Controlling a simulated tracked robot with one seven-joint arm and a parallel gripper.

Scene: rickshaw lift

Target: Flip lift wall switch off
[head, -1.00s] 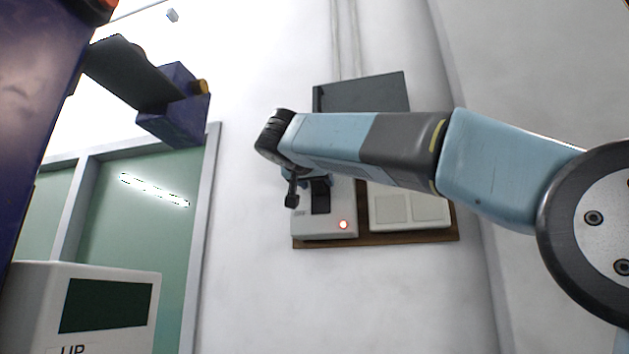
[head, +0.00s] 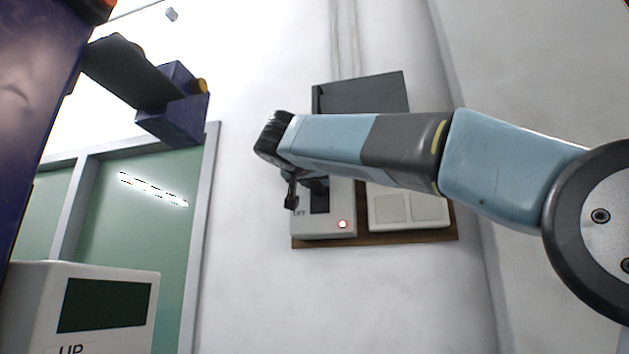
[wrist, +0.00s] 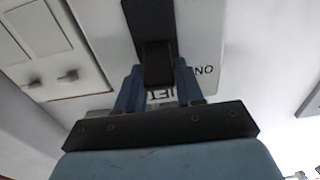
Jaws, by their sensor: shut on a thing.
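In the head view my gripper (head: 305,188) is at the front of the switch box, and my arm hides the upper part of the box.
A second white switch panel (head: 408,208) sits on the same brown board (head: 410,237), right of the lift switch. A dark grey box (head: 362,94) is above. A white box with a dark green panel (head: 105,303) stands at lower left, before a green door (head: 140,230).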

